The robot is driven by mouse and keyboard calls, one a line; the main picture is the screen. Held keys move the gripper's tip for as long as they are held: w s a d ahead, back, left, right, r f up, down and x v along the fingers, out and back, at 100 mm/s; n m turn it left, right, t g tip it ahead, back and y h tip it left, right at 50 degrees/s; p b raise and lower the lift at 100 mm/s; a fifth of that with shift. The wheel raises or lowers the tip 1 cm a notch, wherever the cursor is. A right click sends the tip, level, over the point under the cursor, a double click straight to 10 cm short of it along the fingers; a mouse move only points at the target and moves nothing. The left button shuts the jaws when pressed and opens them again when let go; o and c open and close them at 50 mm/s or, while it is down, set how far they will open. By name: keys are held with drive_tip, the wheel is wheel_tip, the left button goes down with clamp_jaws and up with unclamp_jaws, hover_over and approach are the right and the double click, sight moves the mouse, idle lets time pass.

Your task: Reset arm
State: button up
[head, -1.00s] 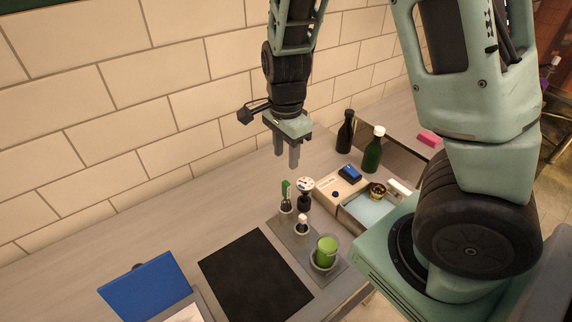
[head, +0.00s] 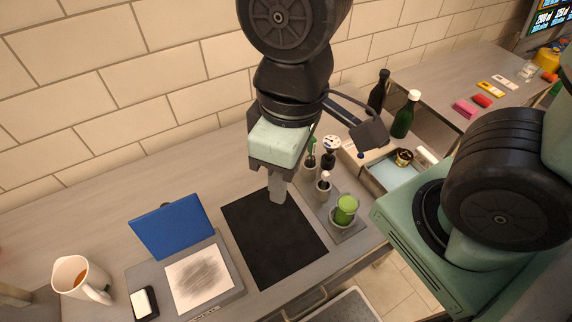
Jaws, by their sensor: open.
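My gripper (head: 278,190) points down above the back right part of the black mat (head: 262,246) in the head view. Its fingers are seen nearly edge-on, with one largely hiding the other. Nothing shows held between them, and it is open. The grey holder (head: 347,236) stands just right of the gripper, with a green cup (head: 346,210) at its front and small upright tools behind it.
A blue lid (head: 173,229) stands behind a sketched sheet (head: 200,279). A mug (head: 80,279) is at the left. Dark bottles (head: 406,115) stand behind a light tray with a small pot (head: 403,157). The counter between wall and mat is clear.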

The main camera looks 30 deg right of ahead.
idle(0.3)
wheel_tip(320, 180, down, 7)
drive_tip(key=b, duration=0.7)
